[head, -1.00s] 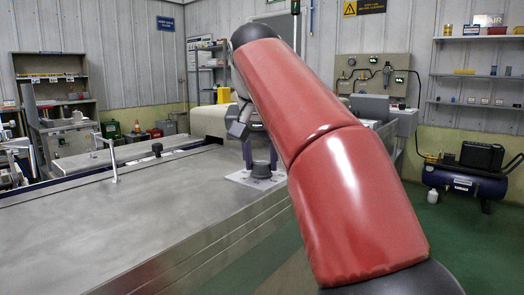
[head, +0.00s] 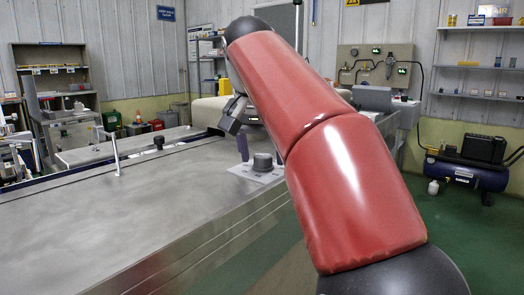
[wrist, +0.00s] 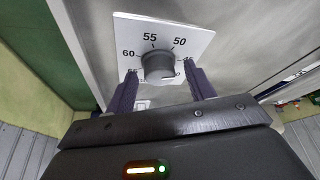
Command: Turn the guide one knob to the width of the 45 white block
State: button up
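The guide knob (wrist: 158,66) is a dark round knob on a white dial plate (wrist: 195,32) marked 60, 55 and 50. More marks lie low on both sides, partly hidden by my fingers. A pale line shows at the knob's lower right side, but I cannot read its setting surely. My gripper (wrist: 161,80) is open, its two purple fingers apart on either side of the knob's near side, with nothing held. I cannot identify a 45 white block.
The broad metal table (head: 130,220) is mostly bare. A thin upright post with a bar (head: 115,150) and a small black knob (head: 158,146) stand further left. A blue compressor (head: 465,172) is on the floor at right.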

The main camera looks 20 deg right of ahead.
jog(key=v, duration=0.7)
jog(key=shift+s+r+p, duration=0.15)
jog(key=shift+r+p, duration=0.15)
jog(key=shift+r, duration=0.05)
dwell(0.4)
